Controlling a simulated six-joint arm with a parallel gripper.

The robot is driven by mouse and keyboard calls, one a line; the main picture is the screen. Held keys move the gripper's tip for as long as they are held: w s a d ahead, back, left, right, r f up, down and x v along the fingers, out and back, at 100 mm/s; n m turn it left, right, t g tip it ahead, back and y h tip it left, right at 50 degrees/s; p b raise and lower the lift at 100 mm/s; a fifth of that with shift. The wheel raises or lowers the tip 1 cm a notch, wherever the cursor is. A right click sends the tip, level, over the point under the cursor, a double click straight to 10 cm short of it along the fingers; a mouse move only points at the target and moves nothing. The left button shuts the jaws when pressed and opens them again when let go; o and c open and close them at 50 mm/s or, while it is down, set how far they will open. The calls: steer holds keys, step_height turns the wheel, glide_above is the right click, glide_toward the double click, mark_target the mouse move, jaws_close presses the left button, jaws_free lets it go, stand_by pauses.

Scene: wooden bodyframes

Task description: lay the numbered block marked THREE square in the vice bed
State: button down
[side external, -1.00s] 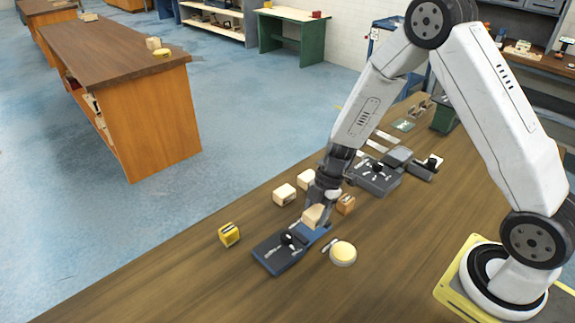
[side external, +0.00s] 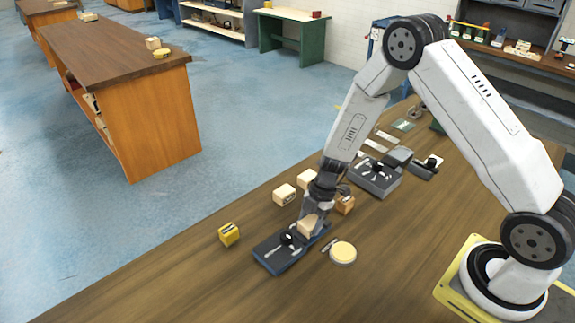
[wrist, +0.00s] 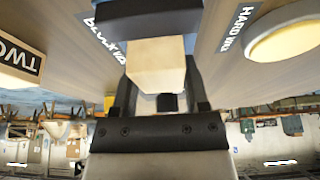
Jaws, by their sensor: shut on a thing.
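My gripper (side external: 312,212) is shut on a pale wooden block (side external: 308,226) at the far end of the blue-grey vice (side external: 280,258). The block also shows between the fingers in the wrist view (wrist: 158,66). No number can be read on the held block's visible faces. It is low at the vice bed; I cannot tell whether it touches the bed. The vice has a black knob near its middle. Part of the bed is hidden by the block and gripper.
Pale blocks (side external: 284,195) (side external: 307,180) lie behind the vice, with a browner block (side external: 345,205) to its right. A yellow block (side external: 229,235) sits left and a cream disc (side external: 343,252) right. A second dark fixture (side external: 374,179) stands farther back. The bench front is clear.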

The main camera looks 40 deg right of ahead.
steer(key=shift+f, duration=0.2)
steer(key=shift+c, duration=0.5)
jaws_free()
steer(key=shift+r, duration=0.25)
steer(key=v, duration=1.2)
steer(key=shift+s, duration=0.1)
steer(key=s+a+r+m+t+h, duration=0.1)
steer(key=s+r+m+h, duration=0.1)
steer(key=s+m, duration=0.4)
steer(key=s+a+r+m+t+h, duration=0.1)
steer(key=s+r+m, duration=0.3)
steer(key=m, duration=0.8)
steer(key=shift+s+a+r+t+h, duration=0.2)
steer(key=shift+s+a+t+h, duration=0.15)
steer(key=shift+s+h, duration=0.55)
